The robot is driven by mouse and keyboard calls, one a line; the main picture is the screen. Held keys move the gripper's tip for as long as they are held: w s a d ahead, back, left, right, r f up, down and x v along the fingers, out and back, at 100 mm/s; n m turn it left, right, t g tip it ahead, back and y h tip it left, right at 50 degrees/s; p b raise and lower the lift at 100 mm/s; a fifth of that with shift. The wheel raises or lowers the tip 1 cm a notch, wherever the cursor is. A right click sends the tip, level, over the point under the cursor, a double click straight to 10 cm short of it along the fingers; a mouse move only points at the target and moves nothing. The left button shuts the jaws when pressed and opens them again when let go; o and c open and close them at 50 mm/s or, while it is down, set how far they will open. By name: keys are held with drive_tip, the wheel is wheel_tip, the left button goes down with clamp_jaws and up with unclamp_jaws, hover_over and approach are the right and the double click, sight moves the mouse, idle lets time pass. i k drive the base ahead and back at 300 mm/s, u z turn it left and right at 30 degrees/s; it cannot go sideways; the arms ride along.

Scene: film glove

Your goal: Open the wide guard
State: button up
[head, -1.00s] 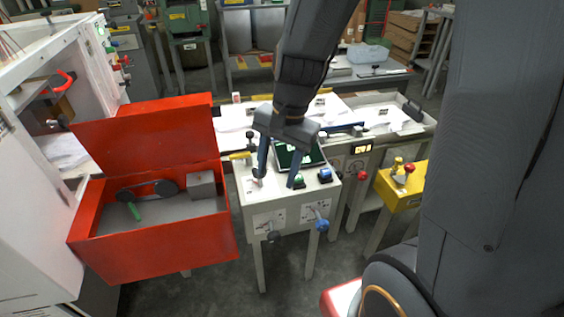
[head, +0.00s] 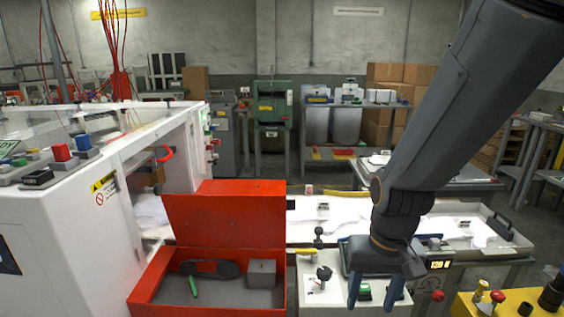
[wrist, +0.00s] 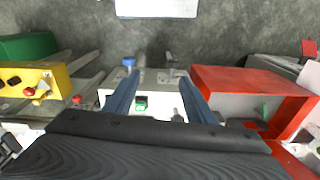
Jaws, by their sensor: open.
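A red box (head: 150,286) stands left of centre in the head view. Its wide red lid (head: 228,222) stands raised at the back, and a green handle (head: 194,286) and dark belt cover (head: 210,268) show inside. Which part is the wide guard, I cannot tell. The white cabinet (head: 80,235) at left has an open bay with a red handle (head: 164,154). My gripper (head: 374,300) is open and empty, pointing down above the pale control box (head: 315,268), right of the red box. The wrist view shows a green button (wrist: 141,103) between its fingers.
The control box carries a black knob (head: 324,274) and buttons close to my fingers. A yellow box (head: 515,302) with a red button stands at lower right. A white film table (head: 300,232) lies behind. The wrist view shows bare grey floor (wrist: 230,35).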

sight(258, 221)
drive_tip(key=z, duration=1.55)
drive_tip(key=k, duration=0.8)
drive_tip(key=u, duration=1.05)
